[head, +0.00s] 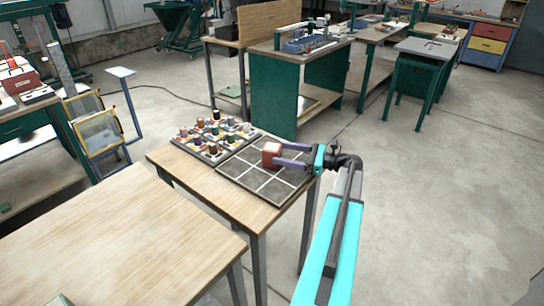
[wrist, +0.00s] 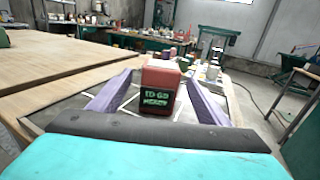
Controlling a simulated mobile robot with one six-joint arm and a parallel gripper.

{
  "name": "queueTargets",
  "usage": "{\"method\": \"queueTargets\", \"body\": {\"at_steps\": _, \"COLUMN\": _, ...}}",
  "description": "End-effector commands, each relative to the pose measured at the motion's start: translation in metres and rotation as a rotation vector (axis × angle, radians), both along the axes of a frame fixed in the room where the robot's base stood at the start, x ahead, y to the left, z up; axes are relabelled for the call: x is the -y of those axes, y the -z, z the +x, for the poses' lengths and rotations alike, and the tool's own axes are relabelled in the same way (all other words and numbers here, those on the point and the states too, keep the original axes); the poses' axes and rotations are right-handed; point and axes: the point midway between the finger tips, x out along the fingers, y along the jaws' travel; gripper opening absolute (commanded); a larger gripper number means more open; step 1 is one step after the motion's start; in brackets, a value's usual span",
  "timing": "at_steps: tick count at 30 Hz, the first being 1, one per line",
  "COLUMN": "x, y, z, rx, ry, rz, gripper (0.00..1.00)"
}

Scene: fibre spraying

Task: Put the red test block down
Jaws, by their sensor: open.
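The red test block (head: 271,154) stands upright on the dark grid board (head: 248,187) with pale lines, on the small wooden table. In the wrist view the block (wrist: 160,80) shows a dark label with light lettering on its near face. My gripper (head: 275,154) reaches in from the right, its two purple fingers on either side of the block. In the wrist view the fingers (wrist: 160,92) are apart, with a gap between each and the block. The block's underside is hidden from view.
A rack of several small coloured bottles (head: 213,135) stands on the same table, just left of and behind the grid board. A larger bare wooden table (head: 110,240) is in front at the left. Open concrete floor (head: 440,190) lies to the right.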

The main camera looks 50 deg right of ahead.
Motion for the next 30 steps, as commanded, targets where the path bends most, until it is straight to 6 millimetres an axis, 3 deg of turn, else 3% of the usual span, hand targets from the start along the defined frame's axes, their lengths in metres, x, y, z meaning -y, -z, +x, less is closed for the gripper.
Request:
{"method": "queueTargets", "body": {"at_steps": 15, "x": -0.021, "y": 0.0, "z": 0.042, "rx": 0.0, "ry": -0.001, "rz": 0.0, "gripper": 0.7}}
{"method": "queueTargets", "body": {"at_steps": 30, "x": -0.022, "y": 0.001, "z": 0.044, "rx": 0.0, "ry": -0.001, "rz": 0.0, "gripper": 0.7}}
